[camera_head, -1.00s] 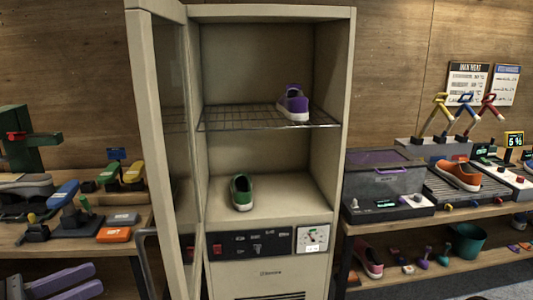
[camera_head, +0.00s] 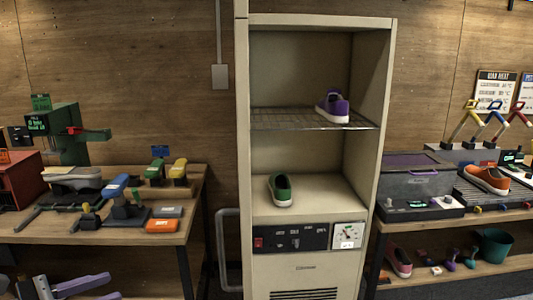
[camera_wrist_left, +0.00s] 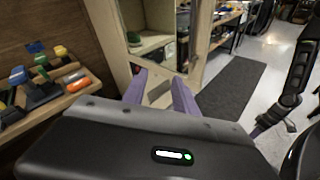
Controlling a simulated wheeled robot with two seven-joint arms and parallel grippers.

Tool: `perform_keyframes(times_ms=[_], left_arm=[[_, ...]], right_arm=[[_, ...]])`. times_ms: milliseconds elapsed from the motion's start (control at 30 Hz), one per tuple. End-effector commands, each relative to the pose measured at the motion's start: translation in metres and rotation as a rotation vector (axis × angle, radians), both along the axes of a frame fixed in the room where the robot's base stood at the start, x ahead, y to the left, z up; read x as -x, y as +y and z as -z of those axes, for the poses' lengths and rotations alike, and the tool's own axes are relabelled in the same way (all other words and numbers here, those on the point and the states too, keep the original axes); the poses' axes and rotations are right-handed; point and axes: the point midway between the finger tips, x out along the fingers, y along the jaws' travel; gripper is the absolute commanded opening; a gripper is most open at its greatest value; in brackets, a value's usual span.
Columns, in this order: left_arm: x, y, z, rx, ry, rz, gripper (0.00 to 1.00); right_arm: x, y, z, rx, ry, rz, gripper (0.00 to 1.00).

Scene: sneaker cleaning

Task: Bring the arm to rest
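My left gripper (camera_head: 85,288) is low at the left edge of the head view, in front of the left bench and apart from everything. In the left wrist view its two purple fingers (camera_wrist_left: 160,92) stand apart with nothing between them. A dark arm part of mine with a small purple piece (camera_wrist_left: 262,127) shows at the right of the left wrist view; it seems to be my right arm, and its finger opening cannot be made out. The beige cabinet (camera_head: 388,120) holds a purple sneaker (camera_head: 334,107) on its wire shelf and a green sneaker (camera_head: 281,190) on its floor.
The cabinet door (camera_head: 241,150) stands open, nearly edge-on, with its handle (camera_head: 222,250) to the left. The left bench (camera_head: 185,232) carries several tools. The right bench (camera_head: 455,222) carries a grey box (camera_head: 412,182) and an orange sneaker (camera_head: 487,180). Floor shows beside a dark mat (camera_wrist_left: 232,85).

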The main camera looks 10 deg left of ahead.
Motion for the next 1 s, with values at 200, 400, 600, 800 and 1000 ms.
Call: perform_keyframes(times_ms=[200, 400, 600, 800, 1000], left_arm=[[-0.024, 0.01, 0.08, -0.38, 0.111, 0.006, 0.34], [-0.044, 0.004, 0.204, -0.952, 0.242, 0.249, 0.34], [-0.052, -0.06, 0.336, -1.531, 0.107, 0.802, 0.34], [-0.011, -0.183, 0.43, -1.652, -0.246, 1.249, 0.34], [0.068, -0.271, 0.476, -1.471, -0.397, 1.484, 0.34]], right_arm=[[0.0, 0.0, 0.0, 0.0, 0.0, 0.0, 0.36], [0.0, 0.0, 0.0, 0.0, 0.0, 0.0, 0.36], [0.0, 0.0, 0.0, 0.0, 0.0, 0.0, 0.36], [0.0, 0.0, 0.0, 0.0, 0.0, 0.0, 0.36], [0.0, 0.0, 0.0, 0.0, 0.0, 0.0, 0.36]])
